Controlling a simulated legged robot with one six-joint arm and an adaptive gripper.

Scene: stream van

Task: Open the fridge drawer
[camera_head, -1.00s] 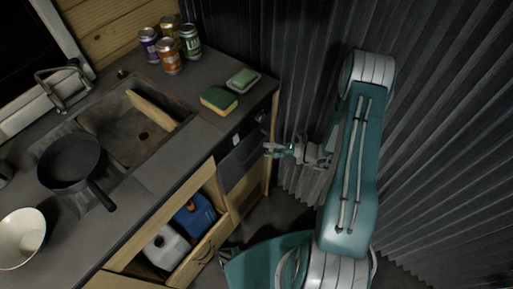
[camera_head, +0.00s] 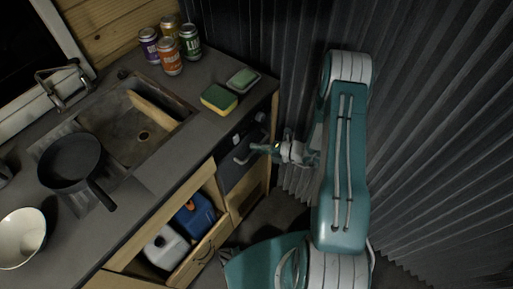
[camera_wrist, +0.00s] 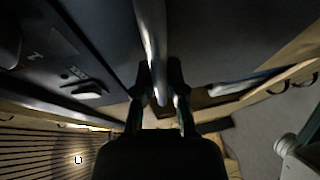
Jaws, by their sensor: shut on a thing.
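The fridge drawer (camera_head: 232,172) has a dark front under the right end of the counter and appears closed. Its pale metal bar handle (camera_head: 242,159) stands out from the front. My gripper (camera_head: 256,148) is at the handle's right end. In the wrist view the handle (camera_wrist: 152,40) runs down from the top between the two dark fingers of my gripper (camera_wrist: 161,95), which are shut on it. The drawer's dark front (camera_wrist: 80,50) fills the upper left there, with a small latch or switch (camera_wrist: 84,86). The exact finger contact is hard to see in the dark.
Left of the fridge, an open wooden drawer (camera_head: 200,258) holds a white jug (camera_head: 166,248) and a blue container (camera_head: 195,215). On the counter are a sponge (camera_head: 219,99), a soap dish (camera_head: 243,80), several cans, a pan (camera_head: 70,162) and a bowl (camera_head: 22,238). A corrugated wall stands close behind my arm.

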